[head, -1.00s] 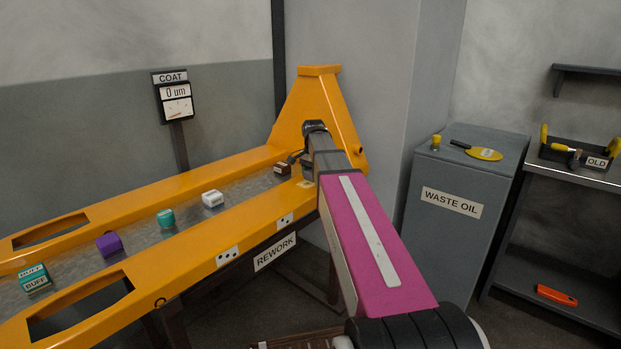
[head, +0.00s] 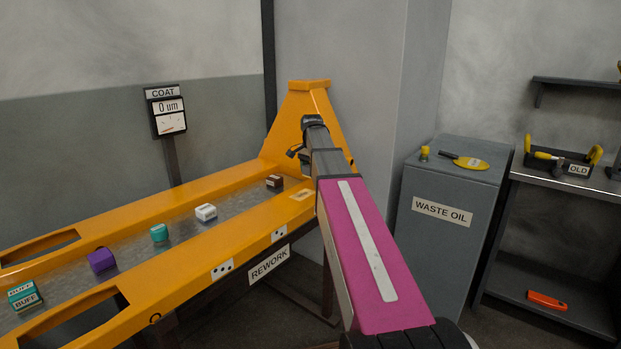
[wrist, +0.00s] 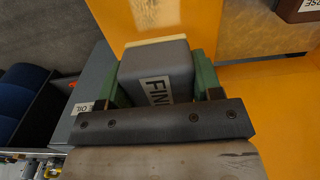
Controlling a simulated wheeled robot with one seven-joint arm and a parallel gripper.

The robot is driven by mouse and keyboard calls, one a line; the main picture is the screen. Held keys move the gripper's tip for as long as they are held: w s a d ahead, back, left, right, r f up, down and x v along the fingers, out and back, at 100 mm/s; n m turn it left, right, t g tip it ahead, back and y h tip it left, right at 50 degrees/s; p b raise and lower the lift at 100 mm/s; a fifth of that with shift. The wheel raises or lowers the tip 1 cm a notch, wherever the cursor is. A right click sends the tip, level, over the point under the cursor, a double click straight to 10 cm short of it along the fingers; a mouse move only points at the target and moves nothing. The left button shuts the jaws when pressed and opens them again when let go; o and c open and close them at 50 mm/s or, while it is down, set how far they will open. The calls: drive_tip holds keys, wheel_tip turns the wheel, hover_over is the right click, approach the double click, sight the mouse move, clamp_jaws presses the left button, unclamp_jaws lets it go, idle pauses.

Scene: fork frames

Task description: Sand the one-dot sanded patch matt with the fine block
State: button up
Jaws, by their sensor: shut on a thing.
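In the wrist view my gripper (wrist: 162,92) is shut on the grey fine block (wrist: 160,72), its green fingers on both sides. The block's label reads "FIN", the rest covered. A pale strip shows along the block's far edge. Just beyond it a tan sanded patch (wrist: 157,12) lies on the orange beam (wrist: 110,18); contact with it cannot be told. In the head view a pale tan patch (head: 302,194) shows on the near orange beam (head: 190,278), left of my arm.
A brown block (head: 274,181) stands on the metal bed, with white (head: 206,212), teal (head: 159,232), purple (head: 101,260) and BUFF (head: 24,296) blocks further left. The COAT gauge (head: 168,115) reads 0 um. A waste-oil cabinet (head: 440,250) stands right.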

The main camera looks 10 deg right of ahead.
drive_tip(key=shift+r, duration=1)
drive_tip(key=shift+a, duration=0.1)
